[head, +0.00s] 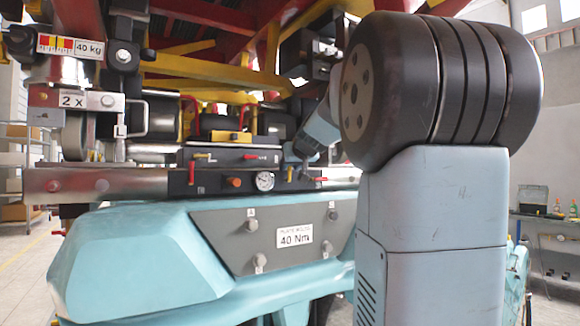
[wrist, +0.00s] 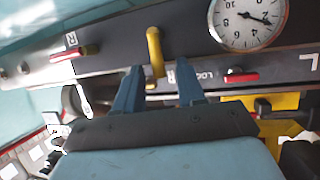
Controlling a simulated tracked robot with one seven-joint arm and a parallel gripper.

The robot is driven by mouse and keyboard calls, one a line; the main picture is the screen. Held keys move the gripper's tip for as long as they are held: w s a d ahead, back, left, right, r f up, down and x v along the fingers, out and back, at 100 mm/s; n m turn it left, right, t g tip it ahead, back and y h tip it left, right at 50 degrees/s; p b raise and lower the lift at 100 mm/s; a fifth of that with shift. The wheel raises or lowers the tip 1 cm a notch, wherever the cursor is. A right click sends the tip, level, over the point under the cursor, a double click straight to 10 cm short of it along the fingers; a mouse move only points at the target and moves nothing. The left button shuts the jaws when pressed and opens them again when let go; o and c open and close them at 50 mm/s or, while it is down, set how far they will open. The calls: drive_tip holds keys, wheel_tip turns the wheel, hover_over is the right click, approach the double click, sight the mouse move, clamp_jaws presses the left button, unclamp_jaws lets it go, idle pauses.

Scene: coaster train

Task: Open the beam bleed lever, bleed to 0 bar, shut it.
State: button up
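The wrist view shows the dark control panel (wrist: 195,30) upside down. A yellow lever (wrist: 154,48) stands out from it, in line with the gap between my gripper's two blue fingers (wrist: 158,72). The fingers are apart, and I see no contact with the lever. Which handle is the beam bleed lever is not legible. A round white pressure gauge (wrist: 248,20) sits right of the yellow lever; its needle is off to one side, the exact value unclear. In the head view the gauge (head: 265,181) is on the panel, and my gripper (head: 302,165) is at its right, largely hidden.
Red handles flank the yellow lever in the wrist view, one left (wrist: 62,53) and one right (wrist: 240,77). In the head view a red lever (head: 191,172) stands left of the gauge. A teal body (head: 150,255) with a 40 Nm plate (head: 295,236) lies below the panel.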

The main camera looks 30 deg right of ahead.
drive_tip(key=shift+c, duration=0.3)
clamp_jaws()
drive_tip(key=shift+a, duration=0.2)
drive_tip(key=shift+d, duration=0.15)
drive_tip(key=shift+d+f+m+y, duration=0.15)
drive_tip(key=shift+d+m+y, duration=0.85)
drive_tip(key=shift+m, duration=0.4)
drive_tip(key=shift+d+f+m+y, duration=0.25)
drive_tip(key=shift+d+m+y, duration=0.2)
drive_tip(key=shift+m+y, duration=0.25)
drive_tip(key=shift+d+f+m+y, duration=0.25)
drive_tip(key=shift+d+m+y, duration=0.3)
drive_tip(key=shift+m, duration=0.25)
drive_tip(key=shift+o, duration=0.3)
unclamp_jaws()
drive_tip(key=shift+a, duration=0.1)
